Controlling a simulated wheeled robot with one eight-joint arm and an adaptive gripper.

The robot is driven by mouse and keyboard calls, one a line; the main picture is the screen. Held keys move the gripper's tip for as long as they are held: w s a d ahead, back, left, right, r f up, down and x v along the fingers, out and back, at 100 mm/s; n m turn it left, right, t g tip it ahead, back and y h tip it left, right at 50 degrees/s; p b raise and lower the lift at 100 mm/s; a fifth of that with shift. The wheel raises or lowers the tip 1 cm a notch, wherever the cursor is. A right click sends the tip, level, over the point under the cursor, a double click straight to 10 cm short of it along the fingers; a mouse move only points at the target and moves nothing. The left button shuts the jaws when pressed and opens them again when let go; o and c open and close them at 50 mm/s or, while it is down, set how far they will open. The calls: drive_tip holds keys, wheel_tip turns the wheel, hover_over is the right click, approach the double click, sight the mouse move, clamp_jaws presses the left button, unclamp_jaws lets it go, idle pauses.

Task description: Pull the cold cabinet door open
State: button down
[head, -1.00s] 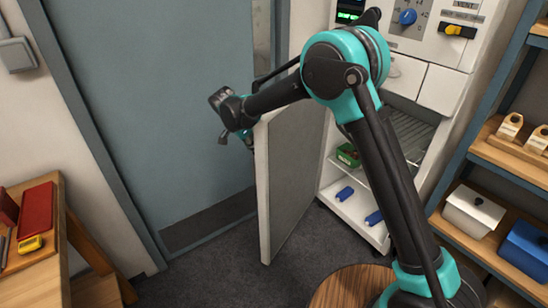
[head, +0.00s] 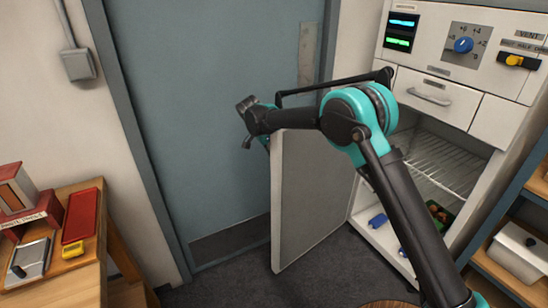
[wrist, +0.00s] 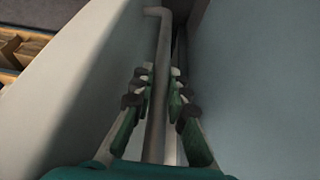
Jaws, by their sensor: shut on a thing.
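The cold cabinet door (head: 318,195) is a grey-white panel standing swung out from the cabinet (head: 470,50), with its inner face showing. The cabinet interior with wire shelves (head: 440,160) is exposed. My gripper (head: 255,118) is at the door's free edge, on its outer side; the head view hides most of the handle there. In the wrist view a pale bar handle (wrist: 158,50) with a bent end runs between the two fingers of my gripper (wrist: 158,85), which are shut on it.
A closed blue-grey room door (head: 200,110) is close behind my gripper. Blue items (head: 377,221) lie low in the cabinet. A shelf with a white box (head: 518,250) is at right.

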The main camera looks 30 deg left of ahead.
drive_tip(key=c, duration=1.5)
unclamp_jaws()
drive_tip(key=shift+r, duration=0.1)
drive_tip(key=v, duration=1.1)
drive_tip(key=shift+s+a+r, duration=0.1)
drive_tip(key=shift+r, duration=0.3)
